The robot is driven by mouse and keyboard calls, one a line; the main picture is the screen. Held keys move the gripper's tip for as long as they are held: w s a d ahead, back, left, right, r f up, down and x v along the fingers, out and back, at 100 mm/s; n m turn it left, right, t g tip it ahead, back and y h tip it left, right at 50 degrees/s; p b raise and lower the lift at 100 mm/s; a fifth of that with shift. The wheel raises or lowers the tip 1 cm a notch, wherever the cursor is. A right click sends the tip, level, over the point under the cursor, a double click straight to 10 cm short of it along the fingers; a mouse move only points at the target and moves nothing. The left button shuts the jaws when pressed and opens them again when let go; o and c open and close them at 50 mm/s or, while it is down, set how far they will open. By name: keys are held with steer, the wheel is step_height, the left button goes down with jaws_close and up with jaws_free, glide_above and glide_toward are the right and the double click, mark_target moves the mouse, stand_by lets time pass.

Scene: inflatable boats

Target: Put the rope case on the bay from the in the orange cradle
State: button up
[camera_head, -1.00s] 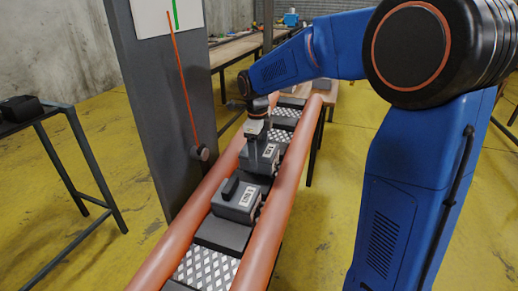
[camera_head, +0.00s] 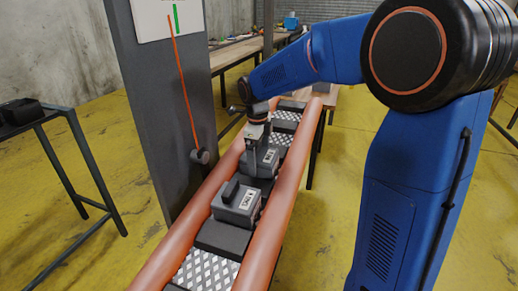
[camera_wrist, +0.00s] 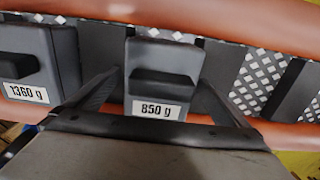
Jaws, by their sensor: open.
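Two grey cases with black handles sit in a row between the orange tubes (camera_head: 275,225) of the cradle. The far case (camera_head: 268,158) is partly hidden by my gripper; in the wrist view the middle case (camera_wrist: 163,62) is labelled 850 g. The near case (camera_head: 238,200) is clear of my gripper; in the wrist view the left case (camera_wrist: 28,62) is labelled 1360 g. I cannot tell which is the rope case. My gripper (camera_head: 254,165) is open and low at the far case, with a finger (camera_wrist: 97,90) on each side of the 850 g case in the wrist view.
Dark pads and chequered metal plates (camera_head: 205,270) alternate along the cradle. A grey post (camera_head: 165,110) with an orange pointer (camera_head: 184,85) and a green mark (camera_head: 176,18) stands close on the left. A dark table (camera_head: 40,118) is farther left.

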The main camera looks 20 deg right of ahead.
mark_target(257, 157)
step_height(257, 157, up, 17)
steer(key=s+a, duration=0.1)
steer(key=s+d+f+n+t, duration=0.1)
steer(key=s+d+f+n, duration=0.15)
steer(key=s+n, duration=0.45)
steer(key=s+d+f+n+t, duration=0.1)
steer(key=s+d+n, duration=0.3)
steer(key=s, duration=0.6)
steer(key=s+d+f+n+t, duration=0.1)
steer(key=s+f+n, duration=1)
steer(key=s+n, duration=0.3)
steer(key=shift+s+d+f+t+y, duration=0.2)
steer(key=shift+s+t+y, duration=0.2)
steer(key=shift+s, duration=0.45)
